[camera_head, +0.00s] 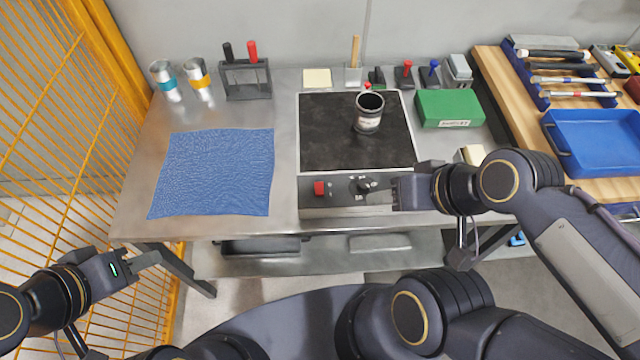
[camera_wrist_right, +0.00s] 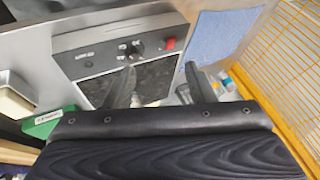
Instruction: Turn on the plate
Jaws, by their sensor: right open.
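The hot plate has a black top (camera_head: 330,130) and a grey front panel (camera_head: 335,205) on the steel table. The panel carries a red switch (camera_head: 319,188) and a black knob (camera_head: 363,186). In the right wrist view the red switch (camera_wrist_right: 169,43) and knob (camera_wrist_right: 130,49) also show. A dark can with a white label (camera_head: 368,112) stands on the plate. My right gripper (camera_head: 393,193) is open at the panel's right end, right of the knob. In the right wrist view its two fingers (camera_wrist_right: 158,78) are apart and empty. My left gripper (camera_head: 150,256) is low at the left, away from the plate.
A blue cloth (camera_head: 215,172) lies left of the plate. Two cans (camera_head: 182,80) and a dark holder (camera_head: 245,80) stand behind it. A green box (camera_head: 450,108) is at the right, with a blue tray (camera_head: 595,142) further right. A yellow mesh fence (camera_head: 75,150) bounds the left.

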